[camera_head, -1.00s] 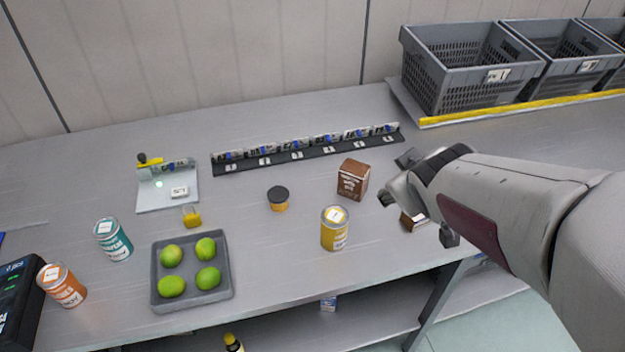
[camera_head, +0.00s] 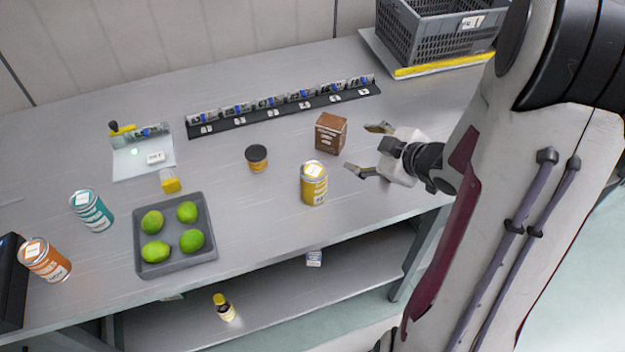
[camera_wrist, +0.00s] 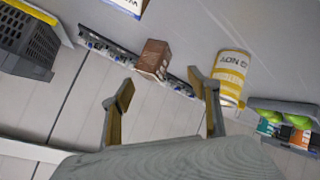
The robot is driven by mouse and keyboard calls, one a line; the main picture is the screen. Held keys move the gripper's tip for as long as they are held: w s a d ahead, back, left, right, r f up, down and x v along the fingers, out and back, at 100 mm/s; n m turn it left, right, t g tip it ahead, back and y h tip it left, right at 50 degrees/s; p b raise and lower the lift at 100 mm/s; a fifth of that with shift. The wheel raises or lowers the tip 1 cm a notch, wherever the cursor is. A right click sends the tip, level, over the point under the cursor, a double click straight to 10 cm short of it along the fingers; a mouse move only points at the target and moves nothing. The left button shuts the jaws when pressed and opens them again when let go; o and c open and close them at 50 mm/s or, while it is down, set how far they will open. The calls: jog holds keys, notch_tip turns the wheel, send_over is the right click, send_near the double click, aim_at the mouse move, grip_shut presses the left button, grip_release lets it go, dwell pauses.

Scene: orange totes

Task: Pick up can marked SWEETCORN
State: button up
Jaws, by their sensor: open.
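A yellow can (camera_head: 314,184) with a white band stands upright on the grey bench, right of centre. It also shows in the wrist view (camera_wrist: 232,78), tilted in the picture, with lettering I cannot read in full. I do not clearly see the word SWEETCORN. A teal can (camera_head: 92,211) and an orange can (camera_head: 46,261) stand at the left. My gripper (camera_head: 364,148) is open and empty, to the right of the yellow can and beside the brown carton. In the wrist view, my gripper's (camera_wrist: 161,86) two fingers are apart, with the can just beyond the right finger.
A brown carton (camera_head: 331,133) stands behind the yellow can, close to my fingers. A dark-lidded jar (camera_head: 257,159), a grey tray (camera_head: 208,246) of limes and a small yellow block (camera_head: 169,181) lie to the left. A black rack (camera_head: 285,112) and grey crate (camera_head: 440,40) are at the back.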

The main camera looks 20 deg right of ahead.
aim_at(322, 184)
jog(key=s+a+f+y, duration=0.2)
jog(key=a+y, duration=0.1)
jog(key=shift+f+n, duration=0.4)
jog(key=s+a+y, duration=0.1)
jog(key=s+a+f+t+y, duration=0.1)
jog(key=s+a+y, duration=0.1)
jog(key=shift+a+m+t, duration=0.15)
jog(key=shift+m+t, duration=0.15)
jog(key=shift+m, duration=0.1)
jog(key=shift+s+a+f+m+t+y, duration=0.15)
jog(key=shift+s+a+m+t+y, duration=0.15)
jog(key=shift+s+a+m+y, duration=0.25)
jog(key=shift+s+a+m+t+y, duration=0.25)
jog(key=shift+s+a+m+t, duration=0.3)
jog(key=shift+m, duration=0.5)
jog(key=shift+x, duration=1.3)
jog(key=shift+w, duration=0.1)
